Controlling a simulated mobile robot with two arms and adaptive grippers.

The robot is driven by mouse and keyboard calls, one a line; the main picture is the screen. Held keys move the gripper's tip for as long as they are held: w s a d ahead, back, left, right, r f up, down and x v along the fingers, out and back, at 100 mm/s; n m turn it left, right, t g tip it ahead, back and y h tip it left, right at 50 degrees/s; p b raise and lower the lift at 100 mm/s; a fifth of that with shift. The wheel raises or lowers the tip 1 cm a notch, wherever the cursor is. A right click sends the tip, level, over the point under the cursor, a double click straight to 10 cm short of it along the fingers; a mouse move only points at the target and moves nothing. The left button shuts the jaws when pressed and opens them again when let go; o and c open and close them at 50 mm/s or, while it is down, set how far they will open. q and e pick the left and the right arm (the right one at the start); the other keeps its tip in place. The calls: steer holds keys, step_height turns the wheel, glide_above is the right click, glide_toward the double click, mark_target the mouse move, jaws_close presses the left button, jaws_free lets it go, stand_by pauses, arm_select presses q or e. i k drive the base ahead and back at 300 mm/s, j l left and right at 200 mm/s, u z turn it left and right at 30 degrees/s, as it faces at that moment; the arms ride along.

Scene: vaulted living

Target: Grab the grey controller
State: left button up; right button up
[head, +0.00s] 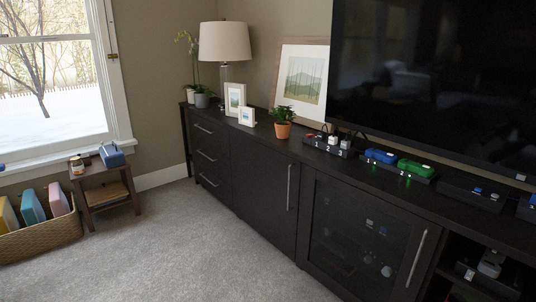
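A greyish object (491,264) that may be the grey controller sits in the open shelf at the lower right. It is small and dim there, so I cannot tell for sure. On the cabinet top, a blue controller (381,156) and a green controller (416,168) rest on a black dock (398,173). Another dock (327,147) with small white and red items stands to their left. Neither of my grippers is in view.
The long dark cabinet (258,190) runs along the wall under the television (440,70). A potted plant (283,128), frames and a lamp (224,42) stand on it. A side table (104,190) and a basket (42,236) are at left. The carpet (190,250) is clear.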

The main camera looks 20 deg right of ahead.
mark_target(488, 265)
steer(key=i+l+z, duration=0.15)
steer(key=i+z, duration=1)
steer(key=i+j+z, duration=0.15)
steer(key=z, duration=0.25)
steer(key=i+j, duration=0.05)
